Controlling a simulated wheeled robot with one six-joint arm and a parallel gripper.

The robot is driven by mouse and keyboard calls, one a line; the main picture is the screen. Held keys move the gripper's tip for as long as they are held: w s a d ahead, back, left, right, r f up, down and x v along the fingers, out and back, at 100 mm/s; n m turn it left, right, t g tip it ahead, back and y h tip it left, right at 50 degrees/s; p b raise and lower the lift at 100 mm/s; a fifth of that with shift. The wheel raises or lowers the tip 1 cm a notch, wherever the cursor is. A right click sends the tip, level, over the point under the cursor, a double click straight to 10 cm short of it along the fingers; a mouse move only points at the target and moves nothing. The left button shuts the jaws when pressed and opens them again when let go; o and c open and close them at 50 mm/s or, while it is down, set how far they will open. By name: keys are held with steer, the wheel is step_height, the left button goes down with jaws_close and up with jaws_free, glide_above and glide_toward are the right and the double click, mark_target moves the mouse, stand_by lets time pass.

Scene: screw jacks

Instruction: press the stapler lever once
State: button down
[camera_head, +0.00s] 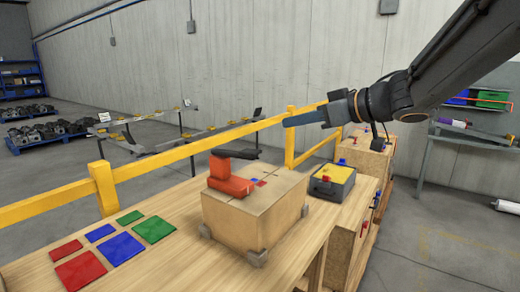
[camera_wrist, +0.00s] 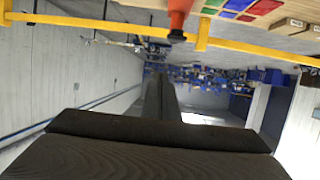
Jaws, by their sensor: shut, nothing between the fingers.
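The red stapler (camera_head: 230,178) sits on top of a wooden box on the table in the head view. Its dark lever (camera_head: 236,153) sticks out to the right at the top. A red part with a dark end, likely the stapler (camera_wrist: 178,14), shows at the top edge of the wrist view, cut off by the frame. My gripper (camera_head: 287,122) reaches in from the upper right, with its fingers closed together and empty. It is above and to the right of the lever in the picture, apart from it. The closed fingers (camera_wrist: 161,92) also show in the wrist view, which looks upside down.
The wooden box (camera_head: 245,218) stands on the wooden table (camera_head: 165,262). Red, blue and green squares (camera_head: 123,248) lie to its left. A yellow rail (camera_head: 200,143) runs behind the stapler.

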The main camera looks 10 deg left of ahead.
steer(key=shift+s+a+r+n+g, duration=0.1)
steer(key=shift+s+a+n+g, duration=0.3)
steer(key=shift+s+a+g, duration=0.25)
steer(key=shift+s+d, duration=0.1)
steer(key=w+a+f+p, duration=0.1)
steer(key=w+a+f, duration=0.2)
steer(key=a+f, duration=0.4)
steer(key=shift+w+a+f, duration=0.25)
steer(key=shift+a, duration=0.3)
